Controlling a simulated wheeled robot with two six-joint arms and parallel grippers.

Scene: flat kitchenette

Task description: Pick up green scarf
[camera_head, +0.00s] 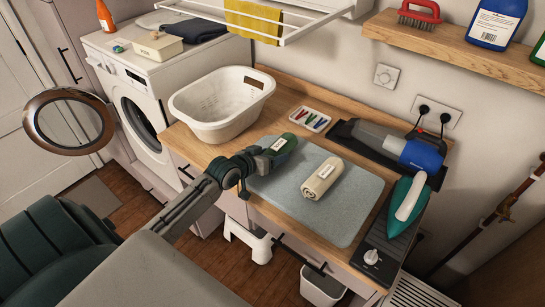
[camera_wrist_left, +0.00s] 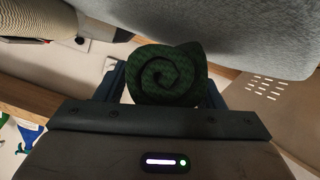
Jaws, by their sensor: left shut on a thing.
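The green scarf (camera_head: 280,147) is a dark green roll with a white label, at the back left of the grey mat (camera_head: 345,215) on the counter. My left gripper (camera_head: 262,158) is shut on it from the left. In the left wrist view the scarf (camera_wrist_left: 168,76) shows its spiral end between the two fingers. I cannot tell whether it still touches the mat. My right gripper is not in view.
A cream roll (camera_head: 322,178) with a label lies on the mat, right of the scarf. A white laundry basket (camera_head: 222,103) stands behind left, and a tray of clips (camera_head: 310,119) behind. An iron (camera_head: 405,200) and a handheld vacuum (camera_head: 395,148) stand at the right.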

